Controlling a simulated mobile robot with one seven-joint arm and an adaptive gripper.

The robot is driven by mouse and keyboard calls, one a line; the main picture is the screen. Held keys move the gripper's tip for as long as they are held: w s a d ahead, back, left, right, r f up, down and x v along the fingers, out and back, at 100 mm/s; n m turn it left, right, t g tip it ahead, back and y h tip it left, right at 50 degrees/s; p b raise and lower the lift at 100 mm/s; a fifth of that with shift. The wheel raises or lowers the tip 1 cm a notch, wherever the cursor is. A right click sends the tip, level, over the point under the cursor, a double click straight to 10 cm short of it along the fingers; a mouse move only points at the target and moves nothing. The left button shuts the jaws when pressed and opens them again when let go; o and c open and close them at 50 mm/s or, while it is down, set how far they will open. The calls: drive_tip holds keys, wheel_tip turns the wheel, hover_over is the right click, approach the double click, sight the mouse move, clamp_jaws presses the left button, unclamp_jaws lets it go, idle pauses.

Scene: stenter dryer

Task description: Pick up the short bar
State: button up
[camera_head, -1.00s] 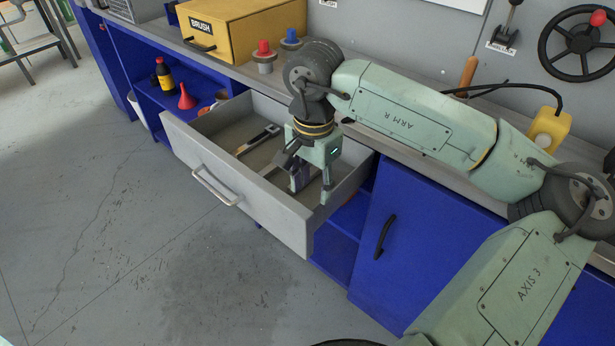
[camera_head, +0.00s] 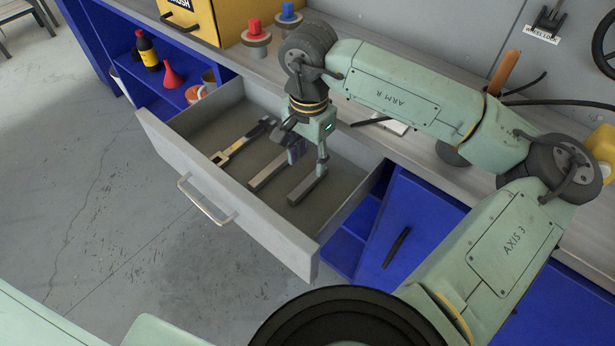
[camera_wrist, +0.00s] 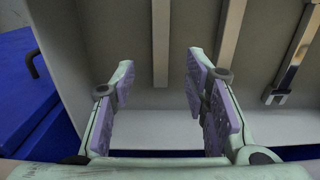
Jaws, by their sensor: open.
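Two grey bars lie in the open drawer (camera_head: 227,194). The right bar (camera_head: 308,187) in the head view shows in the wrist view as the bar (camera_wrist: 160,40) lined up with the gap between my fingers. The other bar (camera_head: 266,173) lies left of it and shows right of the fingers in the wrist view (camera_wrist: 231,30). My gripper (camera_head: 308,160) partly hides their far ends, and the wrist view cuts them off at the top, so I cannot tell which is shorter. My gripper also shows in the wrist view (camera_wrist: 160,72), open and empty.
A wrench-like tool (camera_head: 240,145) lies left of the bars in the drawer. The drawer walls stand close around my gripper. The worktop behind carries a yellow box (camera_head: 228,12), red (camera_head: 256,32) and blue (camera_head: 288,15) knobs. A blue cabinet door (camera_head: 425,215) is to the right.

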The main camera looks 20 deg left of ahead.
sight(308, 181)
wheel_tip(308, 181, down, 7)
drive_tip(key=shift+f+p, duration=0.15)
drive_tip(key=shift+p, duration=1.05)
drive_tip(key=shift+c, duration=0.3)
clamp_jaws()
